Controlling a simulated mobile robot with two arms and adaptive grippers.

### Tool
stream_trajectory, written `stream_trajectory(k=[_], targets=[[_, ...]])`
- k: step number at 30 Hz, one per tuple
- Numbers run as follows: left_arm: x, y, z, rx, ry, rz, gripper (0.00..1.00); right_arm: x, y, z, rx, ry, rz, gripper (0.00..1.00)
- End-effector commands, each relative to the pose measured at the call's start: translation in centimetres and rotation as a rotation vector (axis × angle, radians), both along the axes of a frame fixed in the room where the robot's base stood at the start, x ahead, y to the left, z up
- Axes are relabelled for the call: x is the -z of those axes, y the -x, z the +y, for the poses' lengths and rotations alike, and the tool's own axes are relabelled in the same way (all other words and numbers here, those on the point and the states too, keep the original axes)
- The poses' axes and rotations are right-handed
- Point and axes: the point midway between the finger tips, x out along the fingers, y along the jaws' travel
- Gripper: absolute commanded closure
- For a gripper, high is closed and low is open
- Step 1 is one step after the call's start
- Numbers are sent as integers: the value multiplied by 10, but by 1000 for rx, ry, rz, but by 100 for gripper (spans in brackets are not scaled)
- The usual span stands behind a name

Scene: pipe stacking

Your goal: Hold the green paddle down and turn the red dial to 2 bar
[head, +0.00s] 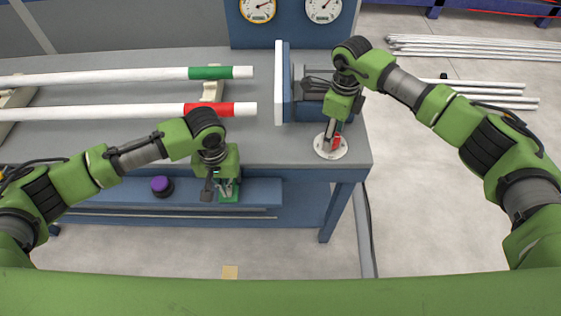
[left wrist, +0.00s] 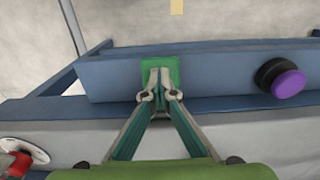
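The green paddle (head: 236,187) sits on the blue front rail of the bench. In the left wrist view the paddle (left wrist: 174,68) lies right under my left gripper (left wrist: 159,82), whose fingertips are together with nothing between them. In the head view my left gripper (head: 226,188) points down at the paddle; whether it presses it is unclear. The red dial (head: 337,143) stands on a white round plate (head: 324,152) at the bench's right front corner. My right gripper (head: 333,131) is down at the dial, its fingers partly hidden. The dial also shows in the left wrist view (left wrist: 19,161).
Two white gauges (head: 258,9) (head: 323,9) stand at the back; their readings are too small to tell. A purple knob (head: 161,185) is left of the paddle. Pipes with green (head: 211,73) and red (head: 209,109) bands lie on the bench. Metal pipes (head: 470,47) lie at right.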

Motion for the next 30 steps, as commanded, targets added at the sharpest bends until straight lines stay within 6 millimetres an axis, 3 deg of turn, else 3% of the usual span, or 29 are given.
stream_trajectory(k=[12, 30], targets=[[6, 5, 1, 1, -4, 13, 100, 26, -1, 1, -3, 0, 0, 50], [6, 5, 1, 1, -4, 12, 100, 32, 0, 1, -2, 0, 1, 50]])
